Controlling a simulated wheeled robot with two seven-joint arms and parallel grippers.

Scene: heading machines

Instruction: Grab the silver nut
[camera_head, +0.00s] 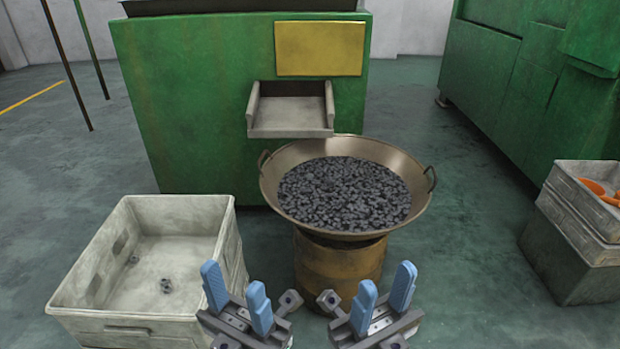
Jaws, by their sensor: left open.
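Two small grey metal pieces that look like nuts lie in the white crate: one (166,286) on the floor near the middle, the other (133,258) further back by the left wall. The crate (178,328) stands at the lower left. My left gripper (233,279) is open and empty, with blue fingers pointing up, in front of the crate's right front corner. My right gripper (387,279) is open and empty, in front of the barrel, to its right. A wide metal pan (282,158) holds many small dark grey pieces; single nuts cannot be told apart there.
The pan rests on a rusty yellow barrel (335,268). Behind it stands a green machine (190,100) with a grey chute (290,116) above the pan. At right are stacked crates (580,222) with orange items and another green machine (520,80). Floor between is clear.

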